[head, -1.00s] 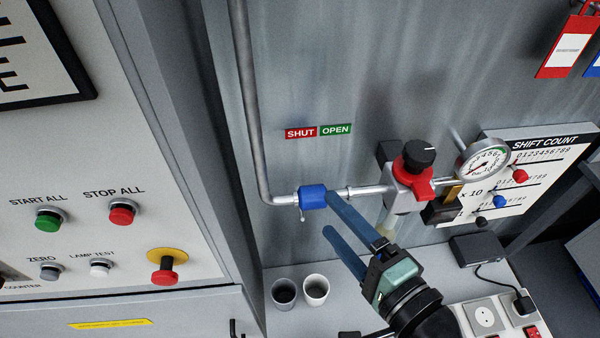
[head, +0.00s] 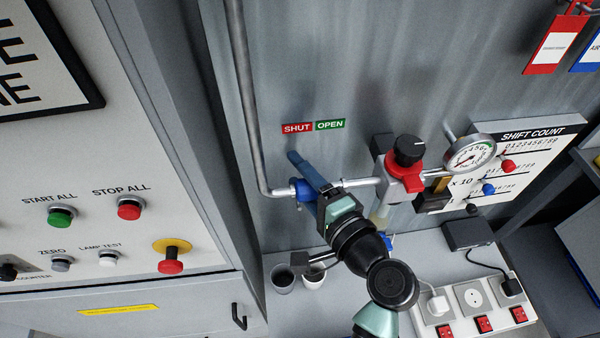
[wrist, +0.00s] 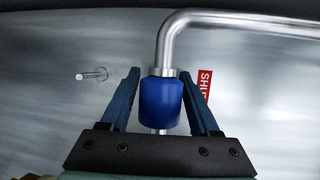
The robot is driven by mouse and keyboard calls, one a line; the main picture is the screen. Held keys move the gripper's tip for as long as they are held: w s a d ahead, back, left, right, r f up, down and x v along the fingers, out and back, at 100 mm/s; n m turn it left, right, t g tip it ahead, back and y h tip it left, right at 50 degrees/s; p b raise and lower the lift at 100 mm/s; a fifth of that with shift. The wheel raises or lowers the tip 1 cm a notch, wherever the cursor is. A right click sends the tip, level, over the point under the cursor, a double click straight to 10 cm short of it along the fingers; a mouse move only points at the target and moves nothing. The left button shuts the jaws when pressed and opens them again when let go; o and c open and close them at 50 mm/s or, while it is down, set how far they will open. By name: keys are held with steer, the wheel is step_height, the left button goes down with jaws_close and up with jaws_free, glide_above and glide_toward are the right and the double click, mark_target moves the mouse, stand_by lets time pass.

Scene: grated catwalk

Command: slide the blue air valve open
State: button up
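The blue air valve (head: 305,191) is a blue sleeve on a thin horizontal metal pipe, beside the pipe's bend. It sits below the red SHUT label (head: 297,128), left of the green OPEN label (head: 329,125). My gripper (head: 300,180) is at the valve, partly covering it in the head view. In the wrist view the blue valve (wrist: 160,104) lies between the two fingers of my gripper (wrist: 160,74). The fingers are apart, with a narrow gap on each side of the sleeve, so the gripper looks open around it.
A regulator with a red body (head: 408,173) and a gauge (head: 471,154) stand right along the pipe. Two cups (head: 283,280) are on the ledge below. A control panel with buttons (head: 130,208) is at left. A metal peg (wrist: 95,75) juts from the wall beside a finger.

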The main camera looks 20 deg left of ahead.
jaws_close()
steer(key=shift+w+d+b, duration=0.25)
steer(key=shift+w+d, duration=0.25)
steer(key=shift+d, duration=0.25)
steer(key=shift+w+d+b, duration=0.25)
steer(key=shift+w+d, duration=0.2)
steer(key=shift+d, duration=0.25)
steer(key=shift+o, duration=1.6)
jaws_free()
steer(key=shift+d, duration=0.1)
steer(key=shift+s, duration=0.1)
steer(key=b+v, duration=0.4)
steer(key=v, duration=0.8)
steer(key=shift+s+d+r, duration=0.15)
steer(key=shift+d, duration=0.15)
